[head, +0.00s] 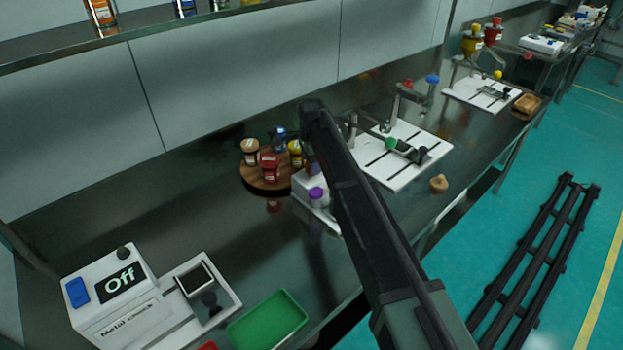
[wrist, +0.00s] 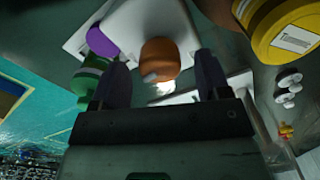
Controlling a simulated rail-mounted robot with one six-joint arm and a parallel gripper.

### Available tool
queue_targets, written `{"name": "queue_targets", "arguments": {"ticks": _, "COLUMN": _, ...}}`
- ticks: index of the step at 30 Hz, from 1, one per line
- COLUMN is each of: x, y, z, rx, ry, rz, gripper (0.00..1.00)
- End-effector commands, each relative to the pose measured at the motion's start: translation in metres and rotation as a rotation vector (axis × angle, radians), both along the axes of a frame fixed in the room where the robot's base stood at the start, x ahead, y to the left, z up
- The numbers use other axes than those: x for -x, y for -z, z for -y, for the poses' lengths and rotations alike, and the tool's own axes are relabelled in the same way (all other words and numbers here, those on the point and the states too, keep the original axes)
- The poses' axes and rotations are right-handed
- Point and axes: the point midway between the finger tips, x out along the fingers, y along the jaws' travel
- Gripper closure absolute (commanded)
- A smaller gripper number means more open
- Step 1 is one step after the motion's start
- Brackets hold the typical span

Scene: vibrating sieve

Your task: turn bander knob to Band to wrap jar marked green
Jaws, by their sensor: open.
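My gripper (wrist: 161,82) is open, with one dark finger on either side of a rounded orange-brown piece (wrist: 160,55) in the wrist view. I cannot tell whether the fingers touch it. A purple knob-like piece (wrist: 102,41) and a green one (wrist: 88,76) are left of it. In the head view my arm hides most of the gripper. A white unit with a purple knob (head: 316,194) stands beside my arm. Another white station (head: 414,168) has a green knob (head: 392,143). I cannot tell which is the bander or which jar is marked green.
A round wooden stand (head: 254,183) holds several jars left of my arm. A yellow-topped jar (wrist: 285,25) is at the wrist view's upper right. A metal-check unit reading Off (head: 115,290) and a green tray (head: 268,321) are in front.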

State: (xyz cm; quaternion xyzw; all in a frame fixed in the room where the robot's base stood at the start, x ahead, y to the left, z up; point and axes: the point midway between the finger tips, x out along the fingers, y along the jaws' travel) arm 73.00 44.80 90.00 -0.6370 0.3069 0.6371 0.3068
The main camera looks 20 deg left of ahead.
Motion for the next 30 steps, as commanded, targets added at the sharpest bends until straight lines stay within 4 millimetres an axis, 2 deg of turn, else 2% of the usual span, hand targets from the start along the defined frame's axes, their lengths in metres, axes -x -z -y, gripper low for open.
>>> {"name": "queue_targets", "arguments": {"ticks": 1, "x": 0.0000, "y": 0.0156, "z": 0.0001, "rx": 0.000, "ry": 0.000, "rz": 0.000, "gripper": 0.30}}
{"name": "queue_targets", "arguments": {"ticks": 2, "x": 0.0000, "y": 0.0175, "z": 0.0001, "rx": 0.000, "ry": 0.000, "rz": 0.000, "gripper": 0.30}}
{"name": "queue_targets", "arguments": {"ticks": 11, "x": 0.0000, "y": 0.0157, "z": 0.0002, "rx": 0.000, "ry": 0.000, "rz": 0.000, "gripper": 0.32}}
{"name": "queue_targets", "arguments": {"ticks": 20, "x": 0.0000, "y": 0.0157, "z": 0.0002, "rx": 0.000, "ry": 0.000, "rz": 0.000, "gripper": 0.78}}
{"name": "queue_targets", "arguments": {"ticks": 30, "x": 0.0000, "y": 0.0158, "z": 0.0002, "rx": 0.000, "ry": -0.041, "rz": 0.000, "gripper": 0.79}}
